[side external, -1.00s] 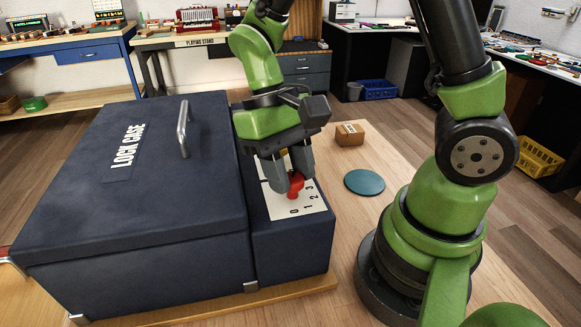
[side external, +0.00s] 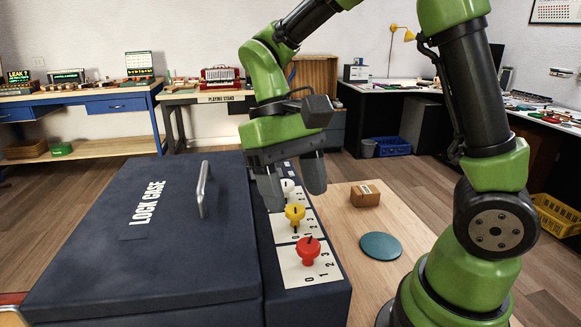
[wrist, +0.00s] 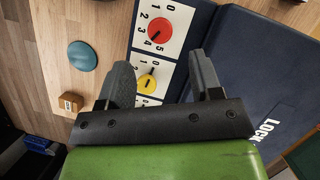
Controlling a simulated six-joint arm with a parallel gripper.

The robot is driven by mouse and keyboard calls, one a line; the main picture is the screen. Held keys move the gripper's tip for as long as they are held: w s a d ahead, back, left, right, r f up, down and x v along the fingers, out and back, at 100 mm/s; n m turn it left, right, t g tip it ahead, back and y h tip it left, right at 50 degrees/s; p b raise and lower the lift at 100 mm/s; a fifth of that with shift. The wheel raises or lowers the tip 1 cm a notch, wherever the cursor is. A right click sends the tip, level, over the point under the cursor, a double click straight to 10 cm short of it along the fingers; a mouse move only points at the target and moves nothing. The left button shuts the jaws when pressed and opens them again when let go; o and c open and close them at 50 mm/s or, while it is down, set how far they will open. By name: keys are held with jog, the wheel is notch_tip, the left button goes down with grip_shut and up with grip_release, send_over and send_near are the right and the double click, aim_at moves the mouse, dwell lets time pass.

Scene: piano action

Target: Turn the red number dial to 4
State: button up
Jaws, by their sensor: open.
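The red number dial (side external: 308,252) sits on a white number plate on the dark blue lock case, nearest the camera in the side view. In the wrist view the red dial (wrist: 158,27) is uncovered, and its black mark points to the lower left, toward the 3 and 4 side; the exact number is hard to tell. My gripper (side external: 292,192) is open and empty, above and behind the red dial, over the yellow and white dials. In the wrist view its two fingers (wrist: 165,75) stand apart, near the yellow dial (wrist: 146,84). Nothing touches the red dial.
The yellow dial (side external: 295,213) and white dial (side external: 288,187) line up behind the red one. The case lid has a metal handle (side external: 203,190). A teal disc (side external: 381,246) and a small cardboard box (side external: 365,195) lie on the wooden table to the right.

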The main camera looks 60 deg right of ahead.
jog(key=shift+v, duration=1.45)
jog(key=s+d+r+t, duration=0.1)
jog(key=s+r+t, duration=0.4)
jog(key=s+t, duration=0.3)
jog(key=t, duration=0.3)
jog(key=shift+s+t, duration=0.3)
jog(key=shift+s, duration=0.05)
jog(key=shift+w+d+r, duration=0.1)
jog(key=shift+r, duration=0.05)
